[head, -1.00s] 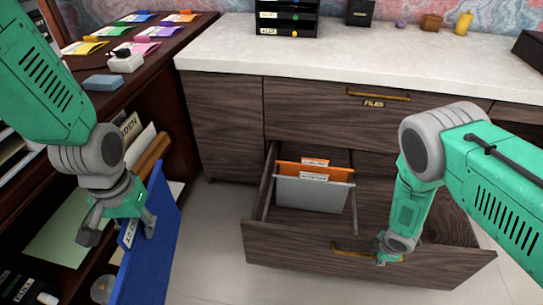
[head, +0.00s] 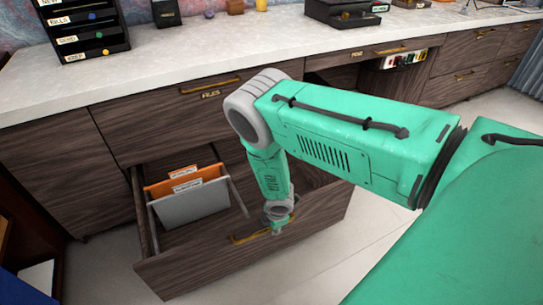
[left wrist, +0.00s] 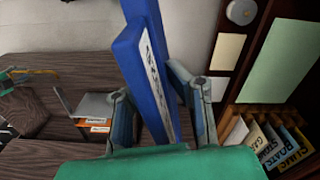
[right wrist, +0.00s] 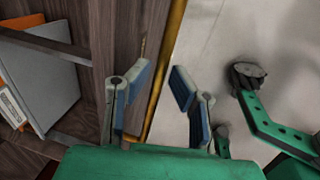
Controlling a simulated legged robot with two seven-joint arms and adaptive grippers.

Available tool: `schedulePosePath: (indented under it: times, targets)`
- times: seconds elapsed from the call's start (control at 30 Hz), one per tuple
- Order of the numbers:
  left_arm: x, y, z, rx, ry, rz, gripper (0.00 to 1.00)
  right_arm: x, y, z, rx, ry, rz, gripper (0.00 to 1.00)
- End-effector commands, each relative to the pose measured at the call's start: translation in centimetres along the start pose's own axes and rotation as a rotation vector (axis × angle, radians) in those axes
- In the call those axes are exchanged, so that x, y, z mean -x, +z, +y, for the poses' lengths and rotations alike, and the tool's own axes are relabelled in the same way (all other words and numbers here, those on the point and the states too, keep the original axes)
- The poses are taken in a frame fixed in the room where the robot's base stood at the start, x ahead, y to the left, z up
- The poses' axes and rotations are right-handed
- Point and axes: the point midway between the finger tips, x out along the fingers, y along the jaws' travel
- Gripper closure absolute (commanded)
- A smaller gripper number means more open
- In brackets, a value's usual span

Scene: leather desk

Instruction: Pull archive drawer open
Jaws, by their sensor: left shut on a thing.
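The archive drawer (head: 190,275) is a dark wood lower drawer, standing pulled out, with orange and grey hanging folders (head: 190,203) inside. Its brass handle (head: 245,238) is on the front. My right gripper (head: 278,224) is at this handle. In the right wrist view, the fingers of my right gripper (right wrist: 158,88) are apart, with the brass handle (right wrist: 172,55) running between them; contact is unclear. My left gripper (left wrist: 160,85) is shut on a blue binder (left wrist: 146,65) with a white spine label. In the head view my left gripper is out of frame.
Above is a closed drawer labelled FILES (head: 160,110) under a pale countertop (head: 200,65). A black labelled organizer (head: 85,35) stands on it. Floor (head: 375,225) is clear right of the drawer. A dark shelf with cards (left wrist: 265,140) is near my left gripper.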

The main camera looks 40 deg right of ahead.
Motion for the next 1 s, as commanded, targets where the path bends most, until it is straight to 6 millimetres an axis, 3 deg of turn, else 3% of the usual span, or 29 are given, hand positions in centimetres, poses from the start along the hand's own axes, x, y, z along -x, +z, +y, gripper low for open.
schedulePosePath:
  times: [0.17,0.6,0.77,1.0]
  targets:
    - [0.0,0.0,0.0,0.000,0.000,0.001,1.00,1.9,-0.1,0.1,0.002,0.000,0.000,0.81]
    - [0.0,0.0,0.0,0.000,0.000,0.001,1.00,10.4,-0.1,0.2,0.000,0.001,0.001,0.81]
    - [0.0,0.0,0.0,0.000,0.000,0.000,1.00,11.6,-0.1,0.1,0.001,0.001,0.002,0.81]
    - [0.0,0.0,0.0,0.000,0.000,0.000,1.00,11.8,-0.1,0.1,0.001,0.000,0.002,0.81]
